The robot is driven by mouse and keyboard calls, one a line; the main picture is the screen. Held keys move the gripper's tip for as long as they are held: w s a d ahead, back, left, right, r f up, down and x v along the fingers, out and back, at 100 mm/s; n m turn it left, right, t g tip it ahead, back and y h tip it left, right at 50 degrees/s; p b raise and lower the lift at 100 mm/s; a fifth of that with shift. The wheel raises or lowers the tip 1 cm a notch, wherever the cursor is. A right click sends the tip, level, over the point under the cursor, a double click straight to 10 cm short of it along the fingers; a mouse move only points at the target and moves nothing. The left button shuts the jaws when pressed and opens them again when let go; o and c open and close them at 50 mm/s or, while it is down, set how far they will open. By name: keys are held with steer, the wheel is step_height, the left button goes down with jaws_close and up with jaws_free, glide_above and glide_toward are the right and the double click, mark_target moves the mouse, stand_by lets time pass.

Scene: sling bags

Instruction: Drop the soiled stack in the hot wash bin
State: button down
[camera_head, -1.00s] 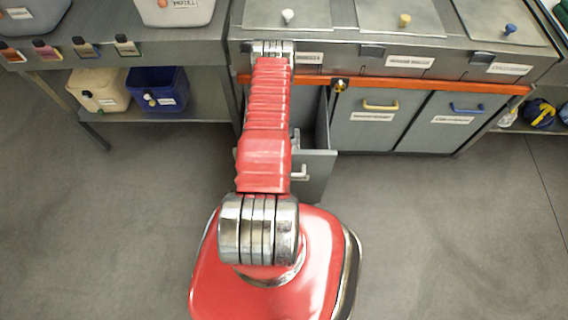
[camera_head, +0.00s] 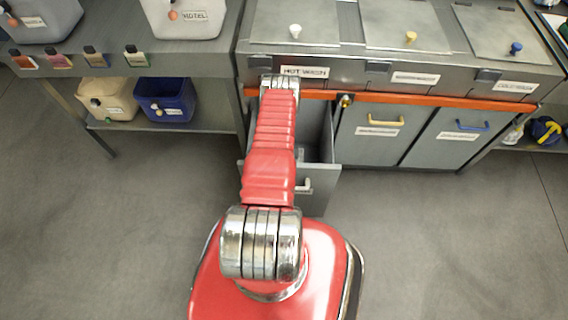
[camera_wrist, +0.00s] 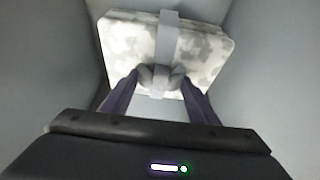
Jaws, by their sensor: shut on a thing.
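The soiled stack (camera_wrist: 120,40) is a blotchy grey-white bundle with a pale strap around it, seen in the wrist view. My gripper (camera_wrist: 155,80) is shut on the strap's knotted part at the stack's near side. Pale grey walls surround the stack, as inside a bin. In the head view the hot wash bin (camera_head: 318,188) is the pulled-out grey bin under the label reading HOT WASH. My red arm reaches over it and hides part of it. My gripper and the stack are hidden there. I cannot tell whether the stack touches the bin floor.
Two closed grey bin fronts, one with a yellow handle (camera_head: 385,121) and one with a blue handle (camera_head: 472,126), stand to the right. An orange rail (camera_head: 430,102) runs above them. A beige tub (camera_head: 107,98) and a blue tub (camera_head: 166,98) sit on the left shelf. The floor is clear.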

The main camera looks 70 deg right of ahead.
steer(key=shift+d+f, duration=0.1)
steer(key=shift+f, duration=0.05)
steer(key=shift+f, duration=2.05)
steer(key=shift+f, duration=0.6)
steer(key=c, duration=0.7)
jaws_free()
steer(key=shift+r, duration=0.15)
steer(key=shift+r, duration=0.85)
steer(key=shift+a+v, duration=0.15)
steer(key=shift+v, duration=1.55)
steer(key=shift+a+v, duration=0.1)
steer(key=shift+v, duration=1.65)
steer(key=shift+f, duration=0.1)
